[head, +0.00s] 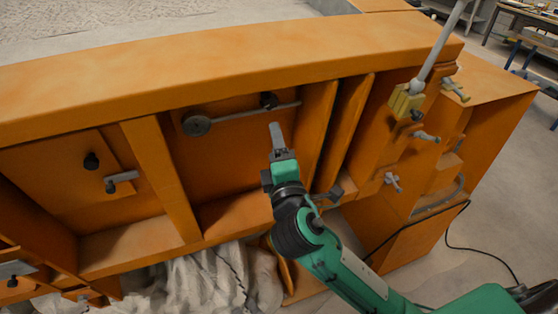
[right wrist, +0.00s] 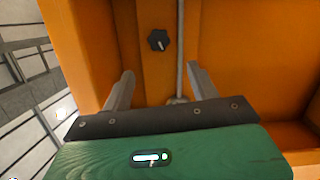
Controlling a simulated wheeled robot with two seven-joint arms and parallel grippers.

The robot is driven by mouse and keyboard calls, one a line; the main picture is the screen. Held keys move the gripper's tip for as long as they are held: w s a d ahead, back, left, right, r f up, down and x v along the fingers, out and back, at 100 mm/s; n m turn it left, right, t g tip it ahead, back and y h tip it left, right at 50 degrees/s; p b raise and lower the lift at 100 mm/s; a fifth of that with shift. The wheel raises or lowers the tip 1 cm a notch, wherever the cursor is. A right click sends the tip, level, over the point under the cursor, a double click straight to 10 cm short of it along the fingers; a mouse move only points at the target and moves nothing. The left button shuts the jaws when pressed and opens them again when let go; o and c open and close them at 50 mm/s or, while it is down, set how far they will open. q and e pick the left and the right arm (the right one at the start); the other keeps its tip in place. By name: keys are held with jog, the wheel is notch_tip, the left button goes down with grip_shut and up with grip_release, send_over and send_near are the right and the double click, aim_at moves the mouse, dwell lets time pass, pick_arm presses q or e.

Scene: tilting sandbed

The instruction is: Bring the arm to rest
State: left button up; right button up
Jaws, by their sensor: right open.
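My right arm (head: 352,276) is green and black and reaches in from the lower right in the head view. My right gripper (head: 276,134) is in front of an orange recessed bay of the sandbed (head: 230,62). In the right wrist view the two grey fingers of the gripper (right wrist: 158,90) stand apart with nothing between them. Behind them are a black knob (right wrist: 158,40) and a thin grey rod (right wrist: 180,45) on the orange panel. My left gripper is not in view.
A yellow block with a grey lever (head: 406,102) and several small handles are on the sandbed's right side. White sacks (head: 205,282) lie below. Grey floor (head: 500,200) is open at the right, with a cable across it.

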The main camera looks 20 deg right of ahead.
jog(key=shift+v, duration=0.95)
